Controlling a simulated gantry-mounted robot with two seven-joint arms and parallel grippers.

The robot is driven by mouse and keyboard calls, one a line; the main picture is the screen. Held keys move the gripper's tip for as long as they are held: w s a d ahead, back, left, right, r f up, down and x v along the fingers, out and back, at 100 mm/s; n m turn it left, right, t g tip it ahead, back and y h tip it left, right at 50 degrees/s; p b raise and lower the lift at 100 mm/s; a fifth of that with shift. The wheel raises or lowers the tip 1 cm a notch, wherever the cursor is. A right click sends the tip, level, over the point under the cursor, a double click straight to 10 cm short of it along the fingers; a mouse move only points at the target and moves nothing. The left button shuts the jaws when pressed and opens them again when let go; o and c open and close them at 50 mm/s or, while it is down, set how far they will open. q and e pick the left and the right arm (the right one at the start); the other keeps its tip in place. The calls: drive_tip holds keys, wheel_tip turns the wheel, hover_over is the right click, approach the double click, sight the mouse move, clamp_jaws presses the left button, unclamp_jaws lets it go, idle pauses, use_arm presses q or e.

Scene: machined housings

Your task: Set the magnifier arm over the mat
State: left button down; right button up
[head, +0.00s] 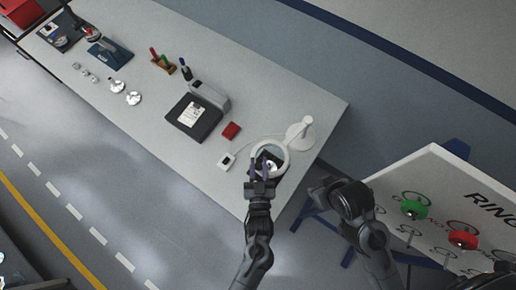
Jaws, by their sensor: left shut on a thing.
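The white magnifier (286,151) stands near the table's right end, with its round base and post to the right of its ring-shaped lens head. My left gripper (264,168) is at the near-left edge of the ring and is shut on the magnifier. A dark patch and a shiny part show through the ring; I cannot tell if that is a mat. A flat blue mat-like piece (115,57) lies at the far left of the table. My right gripper (324,188) is off the table's right edge, dark, and its jaws cannot be made out.
Metal discs (134,98) and colored-handled tools (160,62) are farther left. A white ring board (440,208) stands at right.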

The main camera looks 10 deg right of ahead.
use_arm(q)
drive_tip(key=shift+d+r, duration=0.25)
drive_tip(key=shift+r, duration=0.25)
drive_tip(key=c, duration=1.1)
unclamp_jaws()
drive_tip(key=shift+o, duration=0.7)
drive_tip(key=shift+s+f, duration=0.1)
drive_tip(key=shift+f, duration=0.15)
drive_tip(key=shift+a, duration=0.1)
drive_tip(key=shift+s+a+f, duration=0.1)
drive_tip(key=shift+s+f, duration=0.05)
drive_tip(key=shift+s, duration=0.3)
drive_tip(key=b+v, duration=0.1)
drive_tip(key=v, duration=0.9)
drive_tip(key=shift+b, duration=0.3)
